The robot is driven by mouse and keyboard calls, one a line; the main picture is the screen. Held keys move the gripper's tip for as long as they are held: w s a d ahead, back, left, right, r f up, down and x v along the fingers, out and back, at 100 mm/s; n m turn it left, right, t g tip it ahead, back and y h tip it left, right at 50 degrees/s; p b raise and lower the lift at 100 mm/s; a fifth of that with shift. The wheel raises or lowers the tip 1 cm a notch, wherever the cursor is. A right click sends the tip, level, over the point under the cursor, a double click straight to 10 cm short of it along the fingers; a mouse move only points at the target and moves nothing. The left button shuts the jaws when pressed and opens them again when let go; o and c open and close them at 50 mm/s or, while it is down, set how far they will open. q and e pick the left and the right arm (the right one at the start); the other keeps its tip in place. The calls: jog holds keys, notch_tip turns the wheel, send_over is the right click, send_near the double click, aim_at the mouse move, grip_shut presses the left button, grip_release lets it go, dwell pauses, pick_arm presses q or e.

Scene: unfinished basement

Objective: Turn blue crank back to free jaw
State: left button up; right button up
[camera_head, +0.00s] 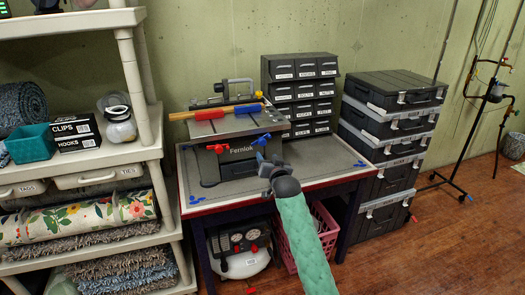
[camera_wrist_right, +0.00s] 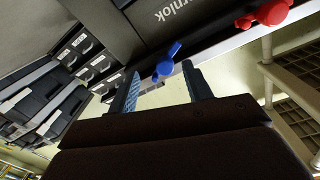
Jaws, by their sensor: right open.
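The blue crank (camera_head: 263,140) is on the front of the grey Fernlok bench vise (camera_head: 238,160), at its right side. A red crank (camera_head: 217,148) is on the same front, to the left. My right gripper (camera_head: 268,166) is open just in front of and below the blue crank. In the right wrist view the blue crank (camera_wrist_right: 166,67) shows between the fingertips of my right gripper (camera_wrist_right: 163,82), apparently beyond them. Contact cannot be told. The red crank (camera_wrist_right: 268,14) is at the upper right. My left gripper is not in view.
The vise stands on a grey-topped workbench (camera_head: 325,166). Labelled drawers (camera_head: 302,92) and stacked black cases (camera_head: 395,125) stand right; a cream shelf (camera_head: 90,160) stands left.

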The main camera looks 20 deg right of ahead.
aim_at(263, 144)
jog(key=w, duration=0.2)
jog(key=w+r+p, duration=0.1)
jog(key=w, duration=0.1)
jog(key=w+r, duration=0.1)
jog(key=w, duration=0.1)
jog(key=shift+w+d, duration=0.15)
jog(key=shift+d, duration=0.05)
jog(key=shift+w, duration=0.85)
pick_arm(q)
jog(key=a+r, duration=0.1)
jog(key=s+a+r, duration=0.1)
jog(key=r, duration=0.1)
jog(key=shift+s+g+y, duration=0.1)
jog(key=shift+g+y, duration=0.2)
pick_arm(e)
jog(key=shift+f, duration=0.1)
jog(key=c, duration=1)
